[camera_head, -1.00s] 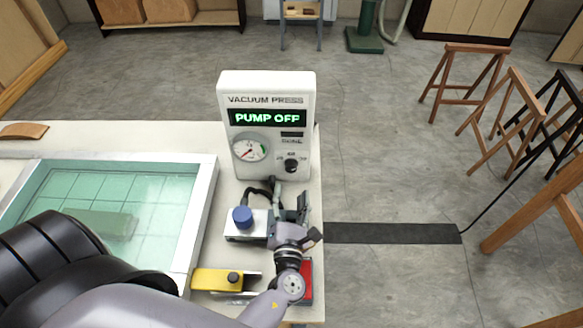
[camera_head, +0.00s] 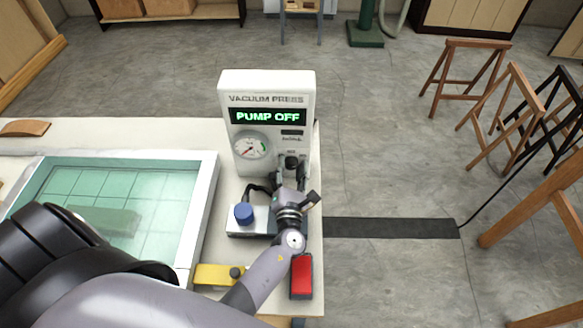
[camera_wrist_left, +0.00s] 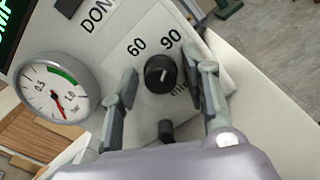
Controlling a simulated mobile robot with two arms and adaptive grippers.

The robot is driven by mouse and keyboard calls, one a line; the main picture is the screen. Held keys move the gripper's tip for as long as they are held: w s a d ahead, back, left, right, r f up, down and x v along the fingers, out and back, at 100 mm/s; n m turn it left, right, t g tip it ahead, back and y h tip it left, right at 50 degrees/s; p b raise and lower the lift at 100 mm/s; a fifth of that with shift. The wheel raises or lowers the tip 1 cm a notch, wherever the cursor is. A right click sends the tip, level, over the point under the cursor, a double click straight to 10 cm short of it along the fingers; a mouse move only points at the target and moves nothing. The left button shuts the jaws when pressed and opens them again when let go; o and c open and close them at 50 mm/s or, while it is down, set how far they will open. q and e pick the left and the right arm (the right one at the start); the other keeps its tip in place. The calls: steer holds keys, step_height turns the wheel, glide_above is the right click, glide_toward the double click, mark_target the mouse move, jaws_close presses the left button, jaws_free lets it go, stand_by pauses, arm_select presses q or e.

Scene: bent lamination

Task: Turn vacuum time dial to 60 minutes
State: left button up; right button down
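The white vacuum press unit (camera_head: 267,108) stands at the far end of the table, its green display reading PUMP OFF. Its black time dial (camera_wrist_left: 161,73) shows in the left wrist view, with the marks 60 and 90 above it; a third label is partly hidden. The dial's white pointer line aims up between 60 and 90. My left gripper (camera_head: 290,170) is at the dial. In the left wrist view its open fingers (camera_wrist_left: 160,90) stand on either side of the dial, with visible gaps. My right gripper is not in view.
A pressure gauge (camera_head: 251,145) sits left of the dial. A blue-capped valve (camera_head: 243,213), yellow tool (camera_head: 218,275) and red object (camera_head: 301,275) lie near my arm. The glass-topped white-framed press bed (camera_head: 207,200) fills the left. A small black knob (camera_wrist_left: 166,129) is below the dial.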

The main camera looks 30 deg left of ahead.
arm_select(q)
steer(key=c, duration=0.9)
steer(key=shift+f, duration=0.1)
steer(key=n+b, duration=0.4)
steer(key=n, duration=0.2)
steer(key=shift+f+b, duration=0.1)
steer(key=shift+b, duration=0.2)
steer(key=n+b, duration=0.2)
steer(key=n, duration=0.2)
steer(key=shift+s+a+b, duration=0.1)
steer(key=shift+b, duration=0.3)
steer(key=shift+n+b, duration=0.5)
steer(key=shift+n, duration=0.3)
steer(key=o, duration=1.1)
steer(key=shift+o, duration=0.3)
